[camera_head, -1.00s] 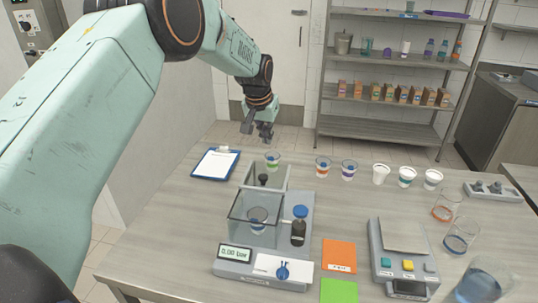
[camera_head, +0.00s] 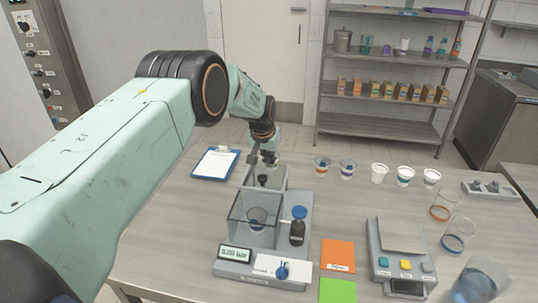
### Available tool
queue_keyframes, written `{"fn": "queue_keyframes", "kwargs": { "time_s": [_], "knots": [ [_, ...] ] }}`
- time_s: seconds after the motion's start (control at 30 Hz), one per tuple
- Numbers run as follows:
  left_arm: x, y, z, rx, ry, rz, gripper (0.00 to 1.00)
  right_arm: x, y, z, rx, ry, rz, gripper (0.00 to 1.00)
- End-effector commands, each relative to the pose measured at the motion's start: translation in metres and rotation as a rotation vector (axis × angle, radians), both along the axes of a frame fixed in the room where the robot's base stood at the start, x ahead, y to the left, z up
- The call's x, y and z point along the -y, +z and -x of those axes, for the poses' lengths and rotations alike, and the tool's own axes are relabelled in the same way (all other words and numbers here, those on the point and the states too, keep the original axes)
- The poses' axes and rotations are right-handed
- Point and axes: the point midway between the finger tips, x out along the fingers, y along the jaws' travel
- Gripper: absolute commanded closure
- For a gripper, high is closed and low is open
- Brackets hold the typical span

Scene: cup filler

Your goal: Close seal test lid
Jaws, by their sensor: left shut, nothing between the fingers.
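The seal tester (camera_head: 265,276) stands at the front centre of the table, with a small display (camera_head: 235,254) on its base. Its clear chamber (camera_head: 240,214) is open at the top and a cup (camera_head: 257,217) stands inside. The clear lid (camera_head: 277,179) stands raised at the back of the chamber, with a dark knob (camera_head: 263,181) on it. My left gripper (camera_head: 268,160) is shut and empty, just above and behind the raised lid. Whether it touches the lid cannot be told. My right gripper is out of view.
A blue clipboard (camera_head: 215,164) lies behind on the left. Several cups stand along the back. A scale (camera_head: 402,235), an orange card (camera_head: 338,256) and a green card (camera_head: 337,291) lie to the right.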

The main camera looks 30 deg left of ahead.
Motion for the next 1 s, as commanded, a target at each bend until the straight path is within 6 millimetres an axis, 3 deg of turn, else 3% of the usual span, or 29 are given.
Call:
{"fn": "queue_keyframes", "kwargs": {
  "time_s": [0.4, 1.0],
  "knots": [
    [0.002, -0.003, 0.027, -0.002, 0.0, 0.0, 1.0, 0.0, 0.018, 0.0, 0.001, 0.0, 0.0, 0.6],
    [0.003, -0.005, 0.029, 0.0, 0.0, 0.0, 1.0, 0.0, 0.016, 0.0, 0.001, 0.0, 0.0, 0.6]
  ]
}}
